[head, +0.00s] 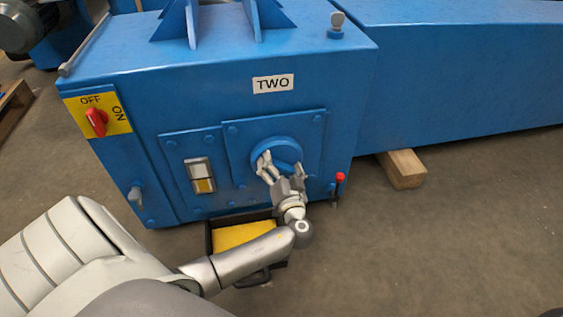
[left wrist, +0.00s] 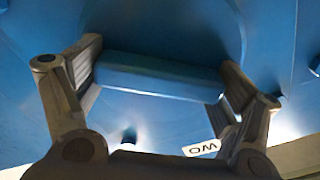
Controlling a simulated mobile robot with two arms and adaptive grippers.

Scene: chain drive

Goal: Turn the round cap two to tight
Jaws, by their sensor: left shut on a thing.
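The round cap two (head: 282,150) is a blue disc on a square plate on the front of the blue machine, below the label TWO (head: 273,84). My left gripper (head: 281,166) is at the cap's face. In the left wrist view my left gripper (left wrist: 158,85) has its two fingers at opposite ends of the cap's raised blue bar (left wrist: 155,76), shut on it. The bar looks slightly tilted there. The fingers cover part of the cap in the head view. Whether the cap is tight cannot be told. My right gripper is not in view.
A red switch (head: 97,122) on a yellow plate sits at the left of the machine. A red-knobbed lever (head: 339,179) is just right of the cap's plate. A black tray with a yellow inside (head: 238,235) lies below. A wooden block (head: 402,168) supports the machine.

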